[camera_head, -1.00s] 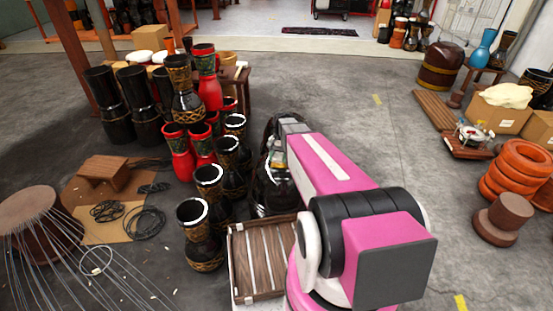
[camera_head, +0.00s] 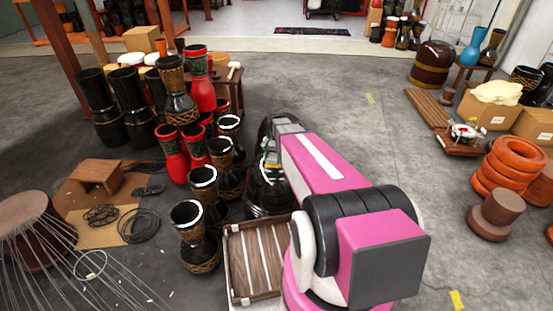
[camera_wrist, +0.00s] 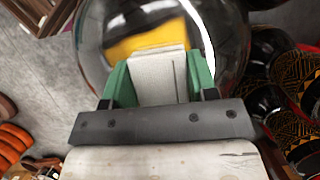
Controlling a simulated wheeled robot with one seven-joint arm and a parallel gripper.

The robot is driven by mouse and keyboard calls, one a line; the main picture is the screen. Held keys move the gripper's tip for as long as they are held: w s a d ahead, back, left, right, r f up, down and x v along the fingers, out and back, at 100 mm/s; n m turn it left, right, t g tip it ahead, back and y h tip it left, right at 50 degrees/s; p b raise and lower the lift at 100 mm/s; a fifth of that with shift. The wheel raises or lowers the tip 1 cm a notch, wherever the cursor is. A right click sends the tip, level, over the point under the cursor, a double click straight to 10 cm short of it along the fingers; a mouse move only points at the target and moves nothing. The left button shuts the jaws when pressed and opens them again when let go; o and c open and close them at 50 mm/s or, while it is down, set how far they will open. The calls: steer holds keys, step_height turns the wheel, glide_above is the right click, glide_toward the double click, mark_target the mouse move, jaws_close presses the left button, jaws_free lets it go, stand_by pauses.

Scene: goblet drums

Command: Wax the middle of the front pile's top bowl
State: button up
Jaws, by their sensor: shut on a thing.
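A glossy black top bowl (camera_wrist: 230,45) fills the upper middle of the wrist view. In the head view a shiny black pile (camera_head: 266,198) stands just left of my pink arm, partly hidden by it. My gripper (camera_wrist: 159,76), with green fingers, is shut on a pale grey block (camera_wrist: 158,80). A yellow patch (camera_wrist: 150,38) shows beyond the block's far end, over the bowl's surface. I cannot tell whether it touches the bowl, or whether part of it is a reflection. In the head view the fingers are mostly hidden.
Black goblet drums (camera_head: 196,240) stand in rows left of the pile, close to it. A slatted wooden crate (camera_head: 254,262) lies in front of it. Orange rings (camera_head: 515,165) and cardboard boxes (camera_head: 488,112) are at the right. The floor between them and my arm is clear.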

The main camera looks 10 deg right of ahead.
mark_target(270, 158)
steer(key=shift+w+a+f, duration=0.1)
steer(key=shift+w+a, duration=0.05)
steer(key=shift+a, duration=0.3)
steer(key=shift+w+d, duration=0.2)
steer(key=shift+w, duration=0.5)
steer(key=shift+s+d, duration=0.3)
steer(key=shift+d, duration=0.6)
steer(key=shift+s+d, duration=0.3)
steer(key=shift+d, duration=0.55)
steer(key=shift+a, duration=0.1)
steer(key=shift+w+a, duration=0.3)
steer(key=shift+a, duration=0.55)
steer(key=shift+w+a, duration=0.25)
steer(key=shift+a, duration=0.55)
steer(key=shift+r, duration=3)
steer(key=shift+r, duration=0.1)
